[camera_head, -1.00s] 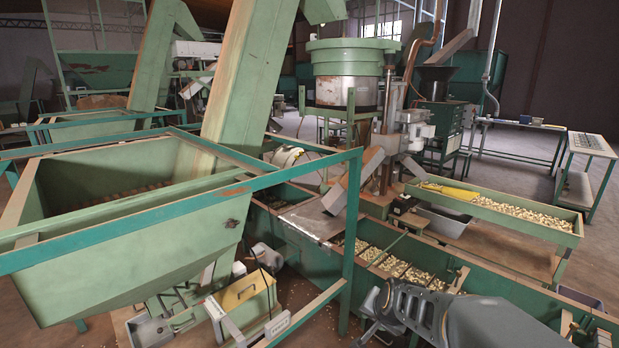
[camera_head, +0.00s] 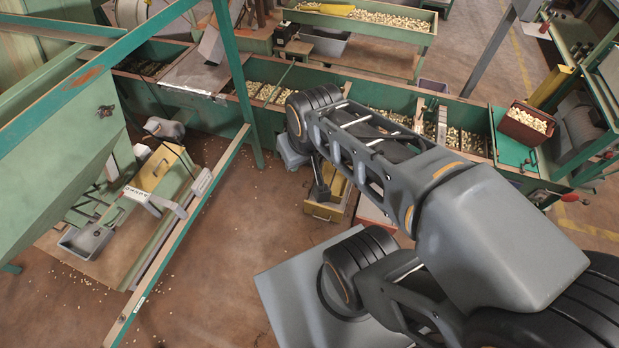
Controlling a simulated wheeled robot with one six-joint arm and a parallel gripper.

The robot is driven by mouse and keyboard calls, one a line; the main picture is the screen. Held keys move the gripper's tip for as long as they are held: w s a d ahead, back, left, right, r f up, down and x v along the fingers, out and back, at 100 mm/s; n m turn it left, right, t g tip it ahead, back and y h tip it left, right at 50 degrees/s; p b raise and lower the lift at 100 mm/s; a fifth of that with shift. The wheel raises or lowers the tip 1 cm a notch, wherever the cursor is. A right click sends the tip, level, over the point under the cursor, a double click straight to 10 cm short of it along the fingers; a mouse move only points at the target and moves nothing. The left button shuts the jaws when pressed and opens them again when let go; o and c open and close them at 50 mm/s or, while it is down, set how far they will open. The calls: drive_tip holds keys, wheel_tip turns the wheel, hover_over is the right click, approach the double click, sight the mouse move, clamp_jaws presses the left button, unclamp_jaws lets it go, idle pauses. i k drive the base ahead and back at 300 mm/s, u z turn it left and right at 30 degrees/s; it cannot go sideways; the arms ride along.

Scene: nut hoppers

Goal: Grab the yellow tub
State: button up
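A yellow tub (camera_head: 322,212) stands low, near the floor, in front of the long green trough. My arm covers much of it, so its right side and most of its inside are hidden. My gripper (camera_head: 320,188) is a small dark shape at the end of my arm, pointing down over the tub's left part in the picture. I cannot tell whether it touches the tub or hangs above it, or whether its fingers are apart.
A red-rimmed box (camera_head: 372,214) stands right of the tub, partly behind my arm. The green trough (camera_head: 385,97) holds nuts in compartments. A green frame rail (camera_head: 190,222) slants at the left, beside a yellow-sided machine (camera_head: 160,168). Open floor (camera_head: 225,265) lies in front.

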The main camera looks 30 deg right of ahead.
sight(335, 181)
drive_tip(key=u, duration=0.55)
drive_tip(key=k, duration=1.25)
drive_tip(key=i, duration=0.45)
drive_tip(key=z, duration=0.65)
drive_tip(key=i, duration=1.25)
drive_tip(key=u, duration=0.5)
